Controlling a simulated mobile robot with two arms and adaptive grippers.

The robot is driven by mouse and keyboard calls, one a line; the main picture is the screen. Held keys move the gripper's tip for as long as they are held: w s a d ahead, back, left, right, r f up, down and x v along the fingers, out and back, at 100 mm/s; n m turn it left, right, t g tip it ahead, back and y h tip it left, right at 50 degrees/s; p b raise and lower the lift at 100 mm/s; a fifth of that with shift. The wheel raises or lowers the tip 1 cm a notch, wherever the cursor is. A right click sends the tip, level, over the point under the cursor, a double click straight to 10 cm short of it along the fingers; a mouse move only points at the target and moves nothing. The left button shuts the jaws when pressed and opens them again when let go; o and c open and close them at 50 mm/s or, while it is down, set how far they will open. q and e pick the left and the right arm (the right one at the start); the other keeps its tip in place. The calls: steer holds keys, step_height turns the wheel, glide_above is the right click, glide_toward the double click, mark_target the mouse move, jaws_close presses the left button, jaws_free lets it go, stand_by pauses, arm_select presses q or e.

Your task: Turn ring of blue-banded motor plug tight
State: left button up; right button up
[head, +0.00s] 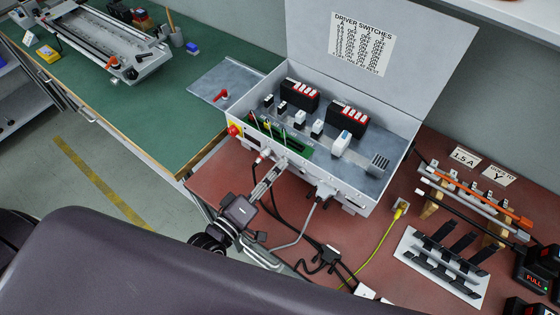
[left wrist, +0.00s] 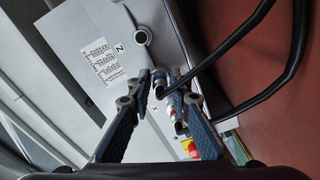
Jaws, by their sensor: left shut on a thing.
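My left gripper (head: 276,167) reaches up to the front panel of the grey control box (head: 345,197). In the left wrist view its fingertips (left wrist: 166,94) are closed in around a metal motor plug (left wrist: 160,80) at the panel, and it is shut on that plug. A black cable runs from the plug to the upper right. Another metal connector (left wrist: 178,112) sits close beside the right finger. The fingers hide part of the plug, so I cannot make out its blue band clearly or how far the ring is turned. My right gripper is out of view.
An empty round socket (left wrist: 142,35) is by the Z mark. Black cables hang over the red bench (head: 230,170) near my arm. A grey plug (head: 325,190) is at the box front. A yellow cable (head: 383,237) and a tool rack (head: 440,268) are to the right.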

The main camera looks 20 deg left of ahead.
arm_select(q)
steer(key=m+p, duration=0.1)
steer(key=m, duration=0.2)
steer(key=shift+r+p, duration=0.25)
steer(key=shift+p, duration=0.15)
steer(key=m+p, duration=0.1)
steer(key=m, duration=0.3)
steer(key=shift+f, duration=0.1)
steer(key=m, duration=0.2)
steer(key=shift+f+m+p, duration=0.15)
steer(key=shift+m+p, duration=0.25)
steer(key=m+p, duration=0.1)
steer(key=m, duration=0.2)
steer(key=shift+m, duration=0.9)
steer(key=m, duration=0.5)
steer(key=o, duration=0.8)
steer(key=shift+c, duration=0.2)
steer(key=shift+p, duration=0.35)
